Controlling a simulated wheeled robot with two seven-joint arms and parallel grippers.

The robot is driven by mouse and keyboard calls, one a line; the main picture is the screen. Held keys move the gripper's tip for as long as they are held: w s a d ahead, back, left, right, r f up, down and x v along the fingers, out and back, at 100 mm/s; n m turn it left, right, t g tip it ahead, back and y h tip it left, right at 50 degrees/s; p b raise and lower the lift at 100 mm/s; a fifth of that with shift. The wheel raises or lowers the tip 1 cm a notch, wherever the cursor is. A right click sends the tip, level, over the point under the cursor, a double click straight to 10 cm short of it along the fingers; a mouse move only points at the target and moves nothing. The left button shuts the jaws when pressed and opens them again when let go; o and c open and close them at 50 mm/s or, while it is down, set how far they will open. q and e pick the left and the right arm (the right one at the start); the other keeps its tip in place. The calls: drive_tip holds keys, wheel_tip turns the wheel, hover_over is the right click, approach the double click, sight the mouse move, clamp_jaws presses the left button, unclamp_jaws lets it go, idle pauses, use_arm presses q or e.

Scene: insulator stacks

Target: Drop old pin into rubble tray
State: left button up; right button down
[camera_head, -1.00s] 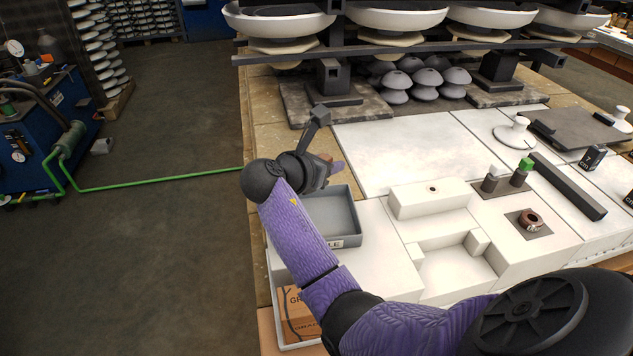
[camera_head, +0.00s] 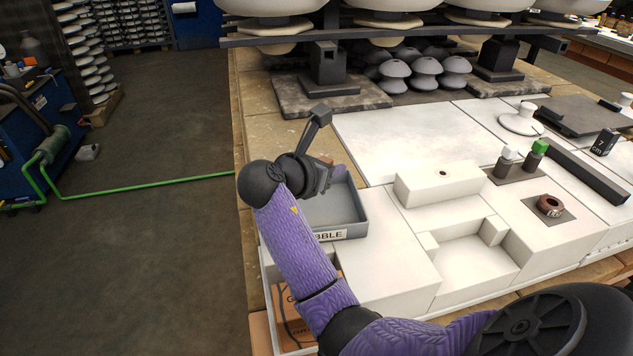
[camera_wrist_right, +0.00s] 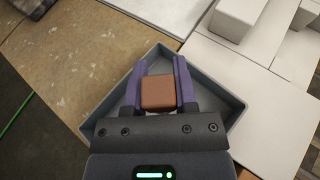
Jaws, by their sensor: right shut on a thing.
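The rubble tray (camera_head: 358,229) is a shallow grey box at the left side of the white worktop, with a label on its front wall partly reading "BBLE". My right gripper (camera_head: 327,168) is above it, over the tray's left part. In the right wrist view the purple fingers are shut on a reddish-brown block-like piece, the old pin (camera_wrist_right: 158,92). Only its squared end shows; the rest is hidden. The grey tray (camera_wrist_right: 232,88) lies around and below the fingers there, and the piece looks held above its floor. My left gripper is not in view.
A white block with a hole (camera_head: 443,174) and a stepped white recess (camera_head: 470,262) lie right of the tray. A brown ring (camera_head: 550,206) sits on a dark pad farther right.

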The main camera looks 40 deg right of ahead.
drive_tip(key=shift+c, duration=2.4)
unclamp_jaws()
drive_tip(key=shift+o, duration=0.8)
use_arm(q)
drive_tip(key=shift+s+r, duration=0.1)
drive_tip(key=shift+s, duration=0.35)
use_arm(e)
drive_tip(key=shift+a+r, duration=0.2)
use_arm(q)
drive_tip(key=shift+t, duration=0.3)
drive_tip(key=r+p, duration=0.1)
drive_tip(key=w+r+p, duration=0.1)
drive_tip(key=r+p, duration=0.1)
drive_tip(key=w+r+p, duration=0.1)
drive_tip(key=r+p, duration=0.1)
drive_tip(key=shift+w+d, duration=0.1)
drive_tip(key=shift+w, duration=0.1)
use_arm(e)
drive_tip(key=v, duration=0.9)
drive_tip(key=shift+a, duration=0.25)
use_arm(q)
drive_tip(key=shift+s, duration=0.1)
